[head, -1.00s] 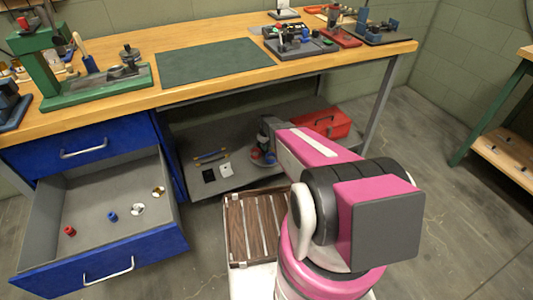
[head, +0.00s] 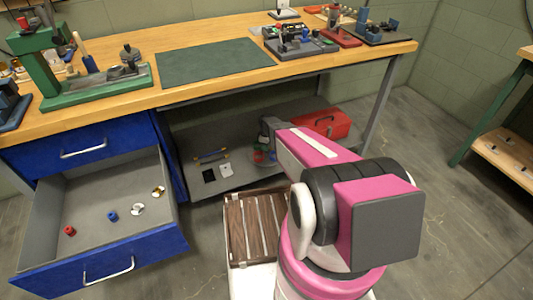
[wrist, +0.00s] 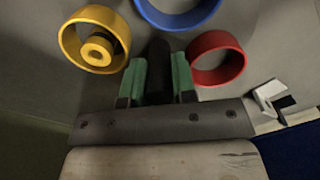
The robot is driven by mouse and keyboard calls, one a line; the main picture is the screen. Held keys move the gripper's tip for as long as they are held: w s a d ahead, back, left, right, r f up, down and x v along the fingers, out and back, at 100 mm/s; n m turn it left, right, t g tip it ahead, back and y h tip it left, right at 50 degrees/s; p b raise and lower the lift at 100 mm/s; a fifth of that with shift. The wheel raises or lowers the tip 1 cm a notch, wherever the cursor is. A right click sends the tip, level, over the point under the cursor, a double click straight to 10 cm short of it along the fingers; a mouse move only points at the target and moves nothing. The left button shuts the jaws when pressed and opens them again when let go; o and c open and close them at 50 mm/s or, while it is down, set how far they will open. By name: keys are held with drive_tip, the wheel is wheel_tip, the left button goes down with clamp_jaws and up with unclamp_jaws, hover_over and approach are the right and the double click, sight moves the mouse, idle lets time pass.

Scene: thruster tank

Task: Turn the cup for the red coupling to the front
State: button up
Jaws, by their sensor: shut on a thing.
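In the wrist view my gripper (wrist: 159,76) has its green fingers on either side of a dark upright piece (wrist: 158,62) and is shut on it. The yellow cup (wrist: 67,45) is left of the fingers and has a ringed yellow piece inside. The blue cup (wrist: 180,24) is beyond the fingertips, cut by the top edge. The red cup (wrist: 240,65) is close to the right finger and looks empty. In the head view the cups are small and partly hidden by my arm on the low shelf. The red coupling (head: 70,231) lies in the open drawer.
The open blue drawer (head: 100,265) also holds a blue coupling (head: 112,216), a silver one (head: 138,209) and a brass one (head: 158,192). A red toolbox (head: 326,124) stands behind my arm. The workbench (head: 200,91) overhangs the shelf.

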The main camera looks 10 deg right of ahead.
drive_tip(key=shift+n, duration=1.7)
drive_tip(key=o, duration=0.8)
drive_tip(key=shift+c, duration=0.2)
drive_tip(key=shift+r, duration=0.1)
drive_tip(key=shift+r, duration=4.4)
drive_tip(key=s+r+m, duration=0.7)
drive_tip(key=s+r, duration=0.2)
drive_tip(key=s, duration=0.3)
drive_tip(key=s+r+m, duration=0.8)
drive_tip(key=s+r, duration=0.1)
drive_tip(key=s, duration=0.3)
drive_tip(key=shift+s+r, duration=0.3)
